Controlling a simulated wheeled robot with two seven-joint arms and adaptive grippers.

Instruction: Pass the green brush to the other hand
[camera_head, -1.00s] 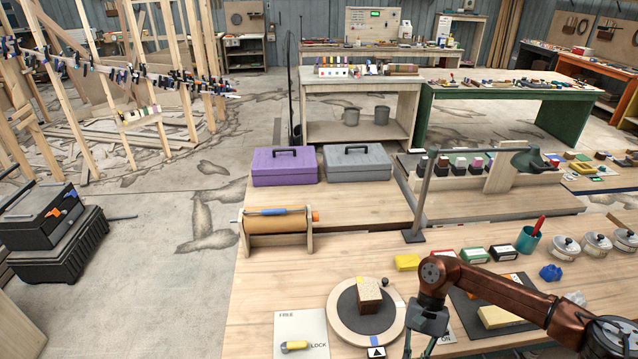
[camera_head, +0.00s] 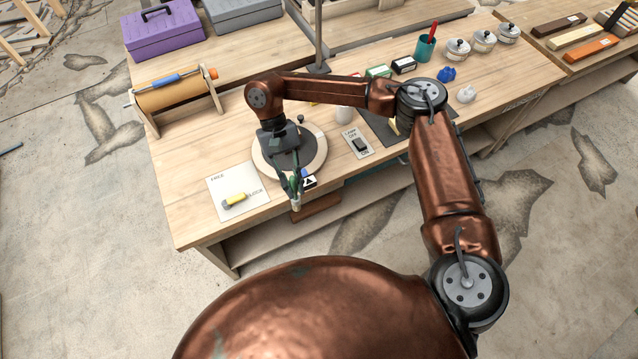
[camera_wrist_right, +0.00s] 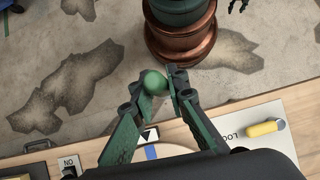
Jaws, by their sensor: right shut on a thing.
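My right gripper (camera_head: 296,192) hangs just past the front edge of the workbench (camera_head: 200,150), beside the round turntable (camera_head: 316,153). In the right wrist view my right gripper (camera_wrist_right: 160,78) is shut on the green brush (camera_wrist_right: 154,82), whose rounded green end shows between the fingertips. In the head view only a small green and pale part of the brush (camera_head: 297,203) shows at the fingers. The rest of the brush is hidden. Dark finger-like tips at the top of the wrist view seem to be my left gripper (camera_wrist_right: 238,5); their opening is unclear. It is out of the head view.
A white card (camera_head: 232,188) with a yellow-handled switch lies left of the turntable. A roller on a stand (camera_head: 175,92), a purple toolbox (camera_head: 162,35) and a teal cup (camera_head: 425,47) stand farther back. Open floor lies in front of the bench.

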